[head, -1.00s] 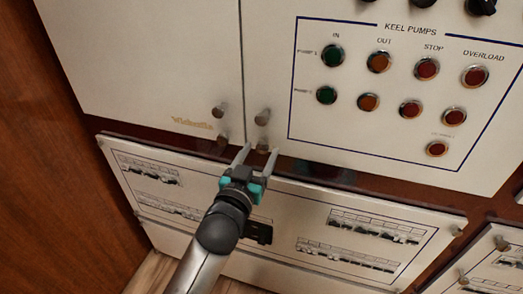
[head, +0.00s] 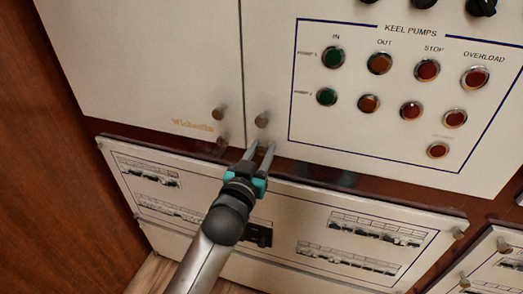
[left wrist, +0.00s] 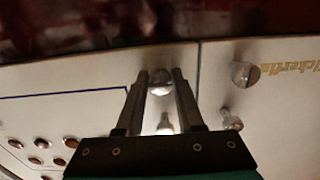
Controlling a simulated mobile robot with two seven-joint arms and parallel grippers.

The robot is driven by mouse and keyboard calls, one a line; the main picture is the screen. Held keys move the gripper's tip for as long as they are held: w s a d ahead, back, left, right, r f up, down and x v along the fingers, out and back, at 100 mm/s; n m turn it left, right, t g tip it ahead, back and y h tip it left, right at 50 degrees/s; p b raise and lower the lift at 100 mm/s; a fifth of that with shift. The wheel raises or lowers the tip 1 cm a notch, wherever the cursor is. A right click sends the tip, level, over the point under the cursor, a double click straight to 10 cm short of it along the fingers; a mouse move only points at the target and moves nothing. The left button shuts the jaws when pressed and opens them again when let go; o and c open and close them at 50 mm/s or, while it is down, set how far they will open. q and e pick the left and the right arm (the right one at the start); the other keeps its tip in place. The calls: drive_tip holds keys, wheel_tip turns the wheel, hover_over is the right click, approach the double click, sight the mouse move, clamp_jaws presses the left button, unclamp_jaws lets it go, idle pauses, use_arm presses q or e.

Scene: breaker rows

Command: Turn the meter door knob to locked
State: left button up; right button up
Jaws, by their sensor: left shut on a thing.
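My left gripper (head: 262,148) reaches up to the bottom corner of the right-hand white door (head: 275,60). Its fingers are shut on the lower knob of that door, a small metallic knob (left wrist: 160,80) that shows between the fingertips in the left wrist view. In the head view the fingers mostly hide this knob. The same door's upper knob (head: 262,119) is free, just above the fingers. I cannot read a locked mark or a label naming the meter door. My right gripper is not in view.
The left-hand door (head: 150,60) has two knobs, an upper one (head: 218,113) and a lower one (head: 223,141), close beside the gripper. Keel pump buttons (head: 378,63) sit to the right. A breaker panel (head: 290,205) lies below, under my arm.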

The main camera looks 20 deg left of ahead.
use_arm(q)
clamp_jaws()
